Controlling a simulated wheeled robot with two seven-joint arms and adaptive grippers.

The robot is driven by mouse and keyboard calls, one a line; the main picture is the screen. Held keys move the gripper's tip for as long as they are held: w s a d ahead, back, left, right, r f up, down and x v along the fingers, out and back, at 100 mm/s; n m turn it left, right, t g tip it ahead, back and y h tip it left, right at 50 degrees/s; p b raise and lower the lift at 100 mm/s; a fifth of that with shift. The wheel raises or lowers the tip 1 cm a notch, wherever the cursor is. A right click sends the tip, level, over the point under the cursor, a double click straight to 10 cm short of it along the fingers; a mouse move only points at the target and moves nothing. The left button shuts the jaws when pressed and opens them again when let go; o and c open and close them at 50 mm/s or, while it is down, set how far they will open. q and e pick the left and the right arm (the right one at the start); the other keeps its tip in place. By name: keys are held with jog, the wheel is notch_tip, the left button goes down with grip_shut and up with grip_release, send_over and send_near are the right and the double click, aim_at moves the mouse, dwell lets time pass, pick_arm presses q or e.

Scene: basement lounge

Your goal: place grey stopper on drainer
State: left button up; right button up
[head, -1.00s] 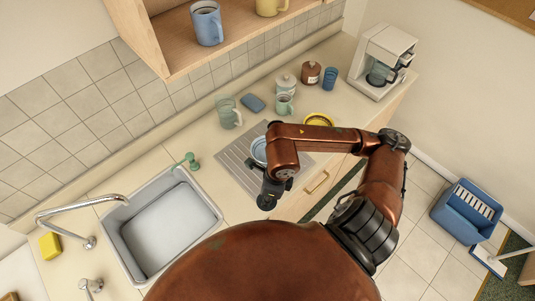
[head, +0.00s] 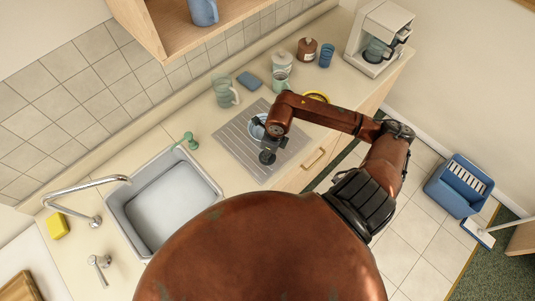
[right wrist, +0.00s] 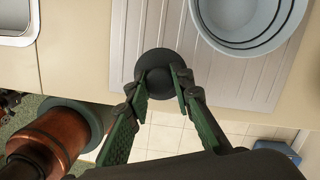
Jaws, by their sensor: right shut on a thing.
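The dark grey round stopper (right wrist: 158,62) is between the fingertips of my right gripper (right wrist: 160,78), which is shut on it. In the head view the stopper (head: 267,157) shows below my right gripper (head: 268,146), in front of the drainer. The drainer (head: 236,136) is a grey ribbed board on the counter, right of the sink. In the right wrist view the stopper overlaps the front part of the drainer (right wrist: 150,24); its height above the board is hard to tell. My left gripper is not in view.
A blue-grey bowl (right wrist: 250,42) stands on the drainer, beside the stopper and partly hidden by my arm in the head view. The sink (head: 165,205) is to the left. The drainer's left side is bare.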

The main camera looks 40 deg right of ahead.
jog(key=shift+w+d+f, duration=0.35)
jog(key=shift+w+f, duration=0.1)
jog(key=shift+f, duration=0.25)
notch_tip(320, 180, down, 2)
jog(key=shift+f+p, duration=0.1)
jog(key=shift+p, duration=0.65)
jog(key=shift+f, duration=0.4)
jog(key=shift+f, duration=0.2)
jog(key=o, duration=1.1)
jog(key=shift+c, duration=0.2)
jog(key=shift+r, duration=0.1)
